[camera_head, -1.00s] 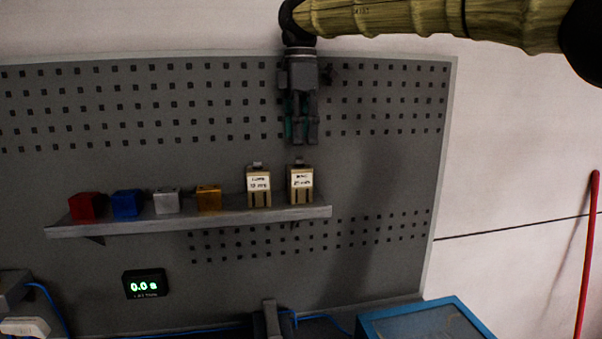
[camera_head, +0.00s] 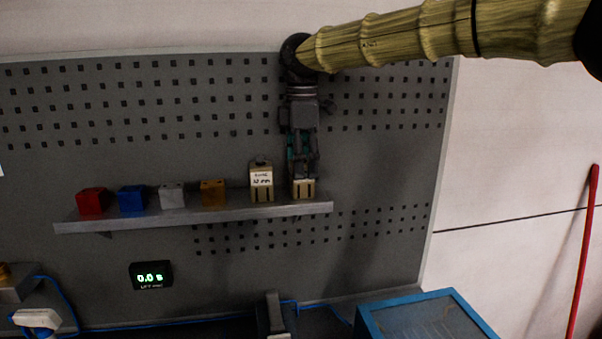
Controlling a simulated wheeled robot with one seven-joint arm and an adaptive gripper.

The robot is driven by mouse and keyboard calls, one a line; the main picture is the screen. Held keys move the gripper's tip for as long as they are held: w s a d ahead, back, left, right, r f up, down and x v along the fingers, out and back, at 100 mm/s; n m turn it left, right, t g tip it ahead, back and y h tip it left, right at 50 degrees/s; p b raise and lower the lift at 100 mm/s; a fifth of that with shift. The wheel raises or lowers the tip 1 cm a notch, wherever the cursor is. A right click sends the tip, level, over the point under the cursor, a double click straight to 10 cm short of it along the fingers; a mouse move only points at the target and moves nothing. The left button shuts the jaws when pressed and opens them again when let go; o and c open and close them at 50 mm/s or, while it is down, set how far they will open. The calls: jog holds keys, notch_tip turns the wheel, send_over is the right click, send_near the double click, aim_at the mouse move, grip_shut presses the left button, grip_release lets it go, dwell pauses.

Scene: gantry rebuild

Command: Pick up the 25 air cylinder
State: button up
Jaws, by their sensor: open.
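The rightmost tan block (camera_head: 303,190), which appears to be the 25 air cylinder, stands upright at the right end of the shelf. Its upper part and label are now hidden by my gripper (camera_head: 304,170). My gripper points straight down with its open fingers over the top of this cylinder. I cannot tell whether the fingers touch it. A similar tan cylinder (camera_head: 261,183) with a white label stands just to the left; its small print is hard to read.
The grey shelf (camera_head: 180,219) also holds a red block (camera_head: 92,201), a blue block (camera_head: 132,199), a silver block (camera_head: 172,196) and a gold block (camera_head: 213,193). The pegboard (camera_head: 220,120) is close behind. A lit display (camera_head: 151,275) hangs below. A blue-edged box (camera_head: 425,315) sits lower right.

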jog(key=shift+w+d+f, duration=0.1)
jog(key=shift+w+f, duration=0.05)
jog(key=shift+f, duration=0.45)
jog(key=shift+w+f, duration=0.15)
jog(key=shift+f, duration=0.45)
jog(key=shift+s+r, duration=0.1)
jog(key=shift+s, duration=0.15)
jog(key=shift+w, duration=0.15)
jog(key=c, duration=1.4)
jog(key=shift+c, duration=0.2)
